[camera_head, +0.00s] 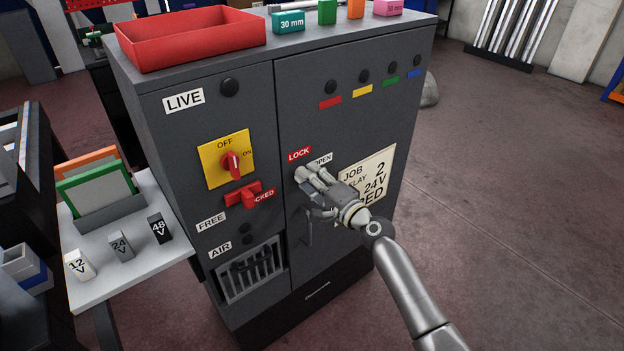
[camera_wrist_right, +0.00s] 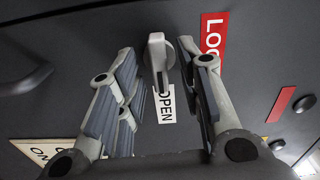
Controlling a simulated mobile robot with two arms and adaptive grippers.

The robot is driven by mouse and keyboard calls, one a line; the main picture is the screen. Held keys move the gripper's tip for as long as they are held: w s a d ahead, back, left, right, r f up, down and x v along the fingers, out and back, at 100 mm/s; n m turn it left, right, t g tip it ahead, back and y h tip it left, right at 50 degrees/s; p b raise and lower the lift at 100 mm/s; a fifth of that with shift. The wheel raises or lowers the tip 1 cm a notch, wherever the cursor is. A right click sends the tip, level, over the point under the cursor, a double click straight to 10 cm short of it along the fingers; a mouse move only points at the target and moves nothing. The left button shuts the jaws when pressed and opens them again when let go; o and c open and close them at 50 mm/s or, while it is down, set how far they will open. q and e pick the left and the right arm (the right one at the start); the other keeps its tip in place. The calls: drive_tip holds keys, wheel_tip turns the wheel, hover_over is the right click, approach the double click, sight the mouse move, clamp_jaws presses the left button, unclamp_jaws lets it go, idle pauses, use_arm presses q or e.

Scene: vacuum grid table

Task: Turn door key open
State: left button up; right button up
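The door key (camera_wrist_right: 160,52) is a grey key with a flat bow, standing out from the dark cabinet door (camera_head: 335,110). In the right wrist view it sits between my fingers, close to the right-hand one. A red LOCK label (camera_head: 299,155) and a white OPEN label (camera_head: 321,159) are beside it; OPEN (camera_wrist_right: 167,104) also shows in the wrist view, partly covered by the key. My right gripper (camera_head: 305,175) is at the door with its fingers apart around the key; it hides the key in the head view. My left gripper is not in view.
Left of the door are a red rotary switch (camera_head: 232,163) on a yellow plate and a red handle (camera_head: 240,196). A dark door handle (camera_head: 306,228) is below my gripper. A red tray (camera_head: 190,38) and several blocks stand on the cabinet. A side table (camera_head: 105,285) holds labelled blocks.

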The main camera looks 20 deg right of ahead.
drive_tip(key=v, duration=1.2)
